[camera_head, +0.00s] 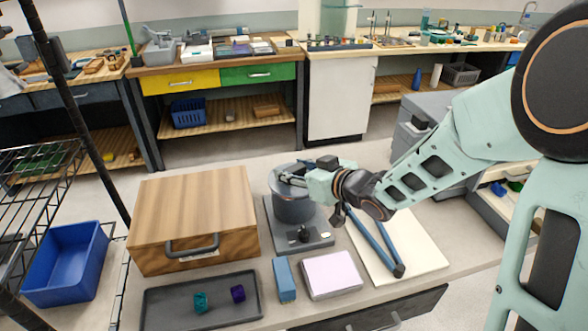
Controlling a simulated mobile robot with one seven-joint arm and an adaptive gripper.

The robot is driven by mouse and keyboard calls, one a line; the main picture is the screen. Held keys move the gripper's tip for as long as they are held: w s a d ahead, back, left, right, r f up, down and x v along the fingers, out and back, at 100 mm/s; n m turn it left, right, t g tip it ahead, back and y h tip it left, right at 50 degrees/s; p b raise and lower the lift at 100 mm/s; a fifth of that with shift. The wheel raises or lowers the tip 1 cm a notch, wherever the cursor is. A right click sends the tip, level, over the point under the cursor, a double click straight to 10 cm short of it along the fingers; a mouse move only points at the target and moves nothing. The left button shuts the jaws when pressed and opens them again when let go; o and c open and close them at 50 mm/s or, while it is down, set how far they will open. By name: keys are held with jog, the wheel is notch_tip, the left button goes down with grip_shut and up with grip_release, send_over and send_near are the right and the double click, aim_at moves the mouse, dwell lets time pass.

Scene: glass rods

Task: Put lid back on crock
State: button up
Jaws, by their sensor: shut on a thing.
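The crock (293,208) is a dark grey round pot standing upright on a dark grey slab in the middle of the table. A grey round lid (277,180) shows at its top, partly covered by my gripper. My gripper (291,179) reaches in from the right, with its fingers at the top of the crock, and is shut on the lid. The fingers hide the grip point. I cannot tell whether the lid touches the rim or is held just above it.
The slab (271,232) also bears a small black knobbed thing (304,234). A wooden box (192,212) stands left. A dark tray (165,318), blue block (284,279) and pinkish pad (331,274) lie in front.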

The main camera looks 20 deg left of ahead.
aim_at(297, 174)
jog(key=shift+f+b, duration=0.5)
jog(key=shift+f, duration=0.1)
jog(key=o, duration=1)
jog(key=shift+p+v, duration=1.1)
jog(key=shift+v, duration=0.85)
jog(key=p+v, duration=0.3)
jog(key=v, duration=0.4)
jog(key=shift+p, duration=0.4)
jog(key=shift+d, duration=0.1)
